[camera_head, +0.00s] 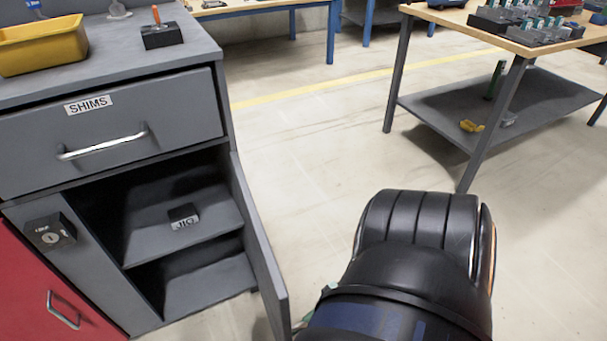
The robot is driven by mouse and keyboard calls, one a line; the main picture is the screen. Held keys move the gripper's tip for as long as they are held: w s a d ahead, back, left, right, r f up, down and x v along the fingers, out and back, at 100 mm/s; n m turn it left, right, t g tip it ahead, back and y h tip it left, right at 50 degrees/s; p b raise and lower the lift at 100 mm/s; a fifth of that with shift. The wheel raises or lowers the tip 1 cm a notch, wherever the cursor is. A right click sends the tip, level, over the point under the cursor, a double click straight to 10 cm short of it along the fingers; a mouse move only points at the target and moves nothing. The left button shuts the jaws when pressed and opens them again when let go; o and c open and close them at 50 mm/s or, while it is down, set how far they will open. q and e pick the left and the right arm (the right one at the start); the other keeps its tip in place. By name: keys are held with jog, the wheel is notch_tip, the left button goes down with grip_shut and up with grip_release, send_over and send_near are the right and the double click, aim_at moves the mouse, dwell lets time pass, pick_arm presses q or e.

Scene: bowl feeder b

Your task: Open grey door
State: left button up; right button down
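The grey door (258,247) of the grey cabinet stands swung open at the right side of the cabinet opening, seen nearly edge-on. Behind it the compartment shows a shelf (213,224) with a small dark block labelled JIG (182,215) on it. My dark arm comes up from the bottom, right of the door. Neither gripper's fingers can be made out; a small greenish-grey part shows beside the door's lower edge, too small to identify.
Above the opening is a closed SHIMS drawer (110,130) with a metal handle. A key lock box (49,232) and a red panel (50,290) are at left. A yellow bin (42,48) sits on top. A workbench (500,97) stands at right; the floor between is clear.

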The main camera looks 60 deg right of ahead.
jog(key=shift+s+d, duration=0.1)
jog(key=shift+d, duration=0.05)
dwell(0.3)
jog(key=c, duration=1.2)
grip_release()
jog(key=shift+o, duration=0.2)
jog(key=b+v, duration=0.3)
jog(key=v, duration=0.9)
jog(key=shift+d, duration=0.2)
jog(key=shift+s, duration=0.1)
jog(key=shift+s, duration=0.1)
